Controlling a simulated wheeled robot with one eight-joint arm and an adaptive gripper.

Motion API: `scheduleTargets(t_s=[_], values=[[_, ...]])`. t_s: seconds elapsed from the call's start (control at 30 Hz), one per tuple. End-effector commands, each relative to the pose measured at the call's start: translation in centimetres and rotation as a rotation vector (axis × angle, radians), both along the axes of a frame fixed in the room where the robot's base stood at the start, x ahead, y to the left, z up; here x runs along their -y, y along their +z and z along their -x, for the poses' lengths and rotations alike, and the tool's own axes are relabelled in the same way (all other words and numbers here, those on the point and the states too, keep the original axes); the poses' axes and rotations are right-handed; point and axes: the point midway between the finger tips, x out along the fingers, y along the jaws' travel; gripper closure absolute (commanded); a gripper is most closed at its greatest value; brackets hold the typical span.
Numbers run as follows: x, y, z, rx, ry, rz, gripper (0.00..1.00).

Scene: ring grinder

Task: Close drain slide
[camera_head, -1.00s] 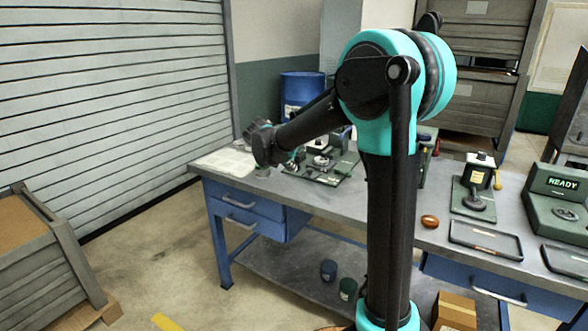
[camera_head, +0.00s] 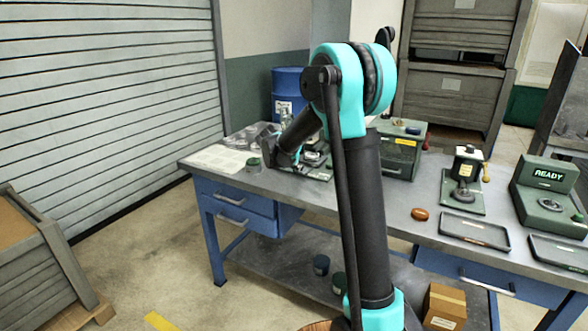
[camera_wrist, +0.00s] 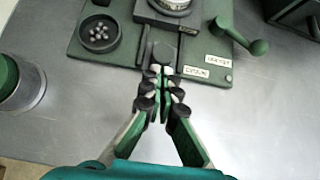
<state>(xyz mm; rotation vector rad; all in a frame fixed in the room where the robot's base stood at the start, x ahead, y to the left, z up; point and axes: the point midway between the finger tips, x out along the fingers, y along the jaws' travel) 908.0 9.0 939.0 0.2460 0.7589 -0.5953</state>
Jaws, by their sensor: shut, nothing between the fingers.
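In the wrist view my gripper (camera_wrist: 161,72) is shut and empty, its fingertips over the front edge of a green machine base (camera_wrist: 90,48). A dark tab-like piece (camera_wrist: 165,50), which looks like the drain slide, lies just ahead of the fingertips; I cannot tell whether they touch it. Two small white labels (camera_wrist: 197,71) sit right of the fingertips. A round metal-rimmed part (camera_wrist: 172,6) stands above on a dark block. In the head view my arm covers part of this machine base (camera_head: 318,173), and the fingertips are hidden.
A dark cup with small balls (camera_wrist: 99,33) sits left on the base. A green ball-ended lever (camera_wrist: 257,47) is at the right. A green-topped metal container (camera_wrist: 20,82) stands at the left. In the head view, a green box (camera_head: 400,150) and a brown oval object (camera_head: 419,214) are further right.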

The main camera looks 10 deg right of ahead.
Motion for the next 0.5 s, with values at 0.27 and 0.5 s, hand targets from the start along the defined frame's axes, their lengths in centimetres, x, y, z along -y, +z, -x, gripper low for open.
scheduleTargets(t_s=[0.27, 0.5], values=[[0.2, 0.0, -0.3, 0.000, -0.001, -0.001, 1.00], [2.2, 0.0, -2.9, 0.000, -0.003, -0.002, 1.00]])
